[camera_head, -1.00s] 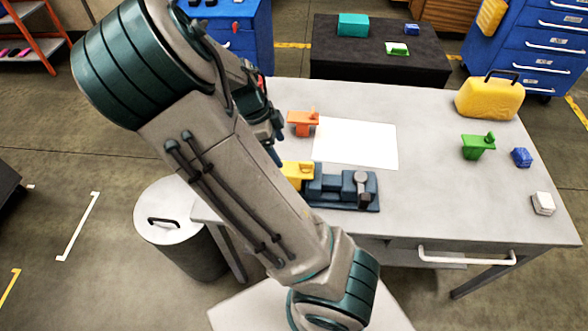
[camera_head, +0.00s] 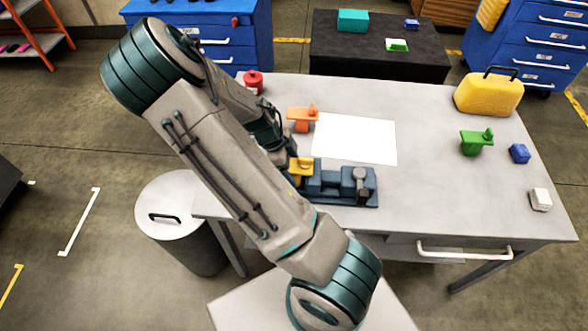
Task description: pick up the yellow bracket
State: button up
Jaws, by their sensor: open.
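The yellow bracket (camera_head: 301,165) sits at the left end of the dark blue jig (camera_head: 330,185) on the table. My arm hides part of its left side. My gripper (camera_head: 281,146) is open, just up and left of the yellow bracket in the picture. It is partly hidden by my own arm, and I cannot tell how high it is above the bracket. I see nothing held in it.
An orange bracket (camera_head: 302,117) stands close behind the gripper, with a white sheet (camera_head: 355,139) to its right. A red canister (camera_head: 254,82) stands at the back left. A green bracket (camera_head: 476,142), blue block (camera_head: 519,153) and yellow case (camera_head: 488,95) are at the right.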

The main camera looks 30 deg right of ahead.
jog(key=shift+x, duration=1.2)
jog(key=c, duration=1.4)
jog(key=shift+r, duration=0.1)
